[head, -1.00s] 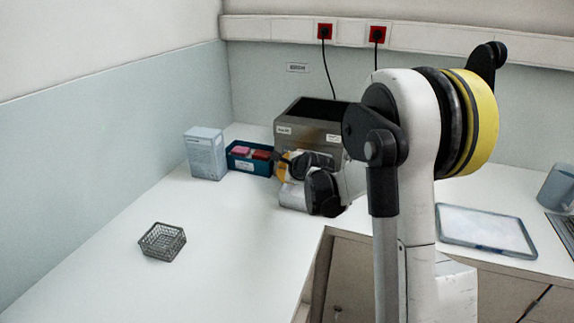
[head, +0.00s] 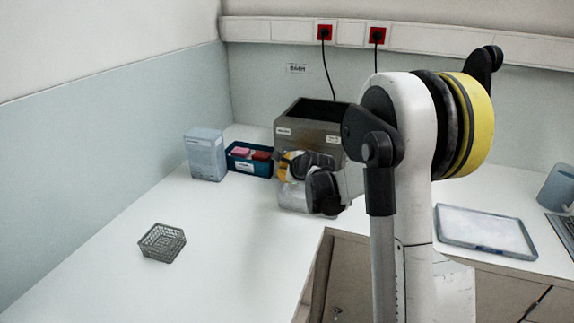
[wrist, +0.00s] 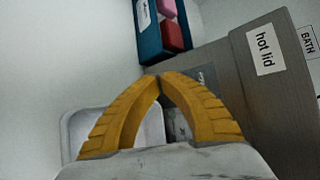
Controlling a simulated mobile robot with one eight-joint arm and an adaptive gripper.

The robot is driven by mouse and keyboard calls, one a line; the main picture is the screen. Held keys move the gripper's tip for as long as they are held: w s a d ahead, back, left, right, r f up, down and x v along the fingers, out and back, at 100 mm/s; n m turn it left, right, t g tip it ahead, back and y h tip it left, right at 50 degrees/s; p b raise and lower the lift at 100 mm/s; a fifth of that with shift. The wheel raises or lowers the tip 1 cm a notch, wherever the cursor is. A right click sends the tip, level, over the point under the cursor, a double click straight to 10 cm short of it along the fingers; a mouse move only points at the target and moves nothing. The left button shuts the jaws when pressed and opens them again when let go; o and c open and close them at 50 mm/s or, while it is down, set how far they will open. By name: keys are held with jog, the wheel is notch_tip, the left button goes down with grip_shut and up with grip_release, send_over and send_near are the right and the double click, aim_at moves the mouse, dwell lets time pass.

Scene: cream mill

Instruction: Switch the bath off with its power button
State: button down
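The bath (head: 305,128) is a grey metal box with an open dark top, at the back of the counter against the wall. In the wrist view its grey side (wrist: 240,88) carries a "hot lid" label, and part of a dark panel shows just right of the fingertips. I cannot make out the power button; my fingers hide part of the bath's front. My gripper (wrist: 160,80) has yellow fingers whose tips meet, with nothing seen between them. In the head view my gripper (head: 284,165) is at the bath's front, largely hidden by my wrist. I cannot tell whether it touches.
A blue bin (head: 262,168) with red and pink items stands left of the bath, beside a pale box (head: 205,155). A whitish tray (wrist: 72,128) lies below my gripper. A wire basket (head: 162,243) is at front left; the counter around it is clear. A blue-rimmed tray (head: 440,232) lies right.

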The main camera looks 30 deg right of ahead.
dwell(0.6)
jog(key=shift+w+d, duration=0.3)
jog(key=shift+w, duration=0.05)
jog(key=shift+s+a, duration=0.3)
jog(key=shift+s, duration=0.05)
dwell(0.4)
jog(key=shift+s+a+r, duration=0.25)
jog(key=shift+s+a, duration=0.8)
jog(key=shift+s+a+r, duration=0.2)
jog(key=shift+s+a, duration=0.85)
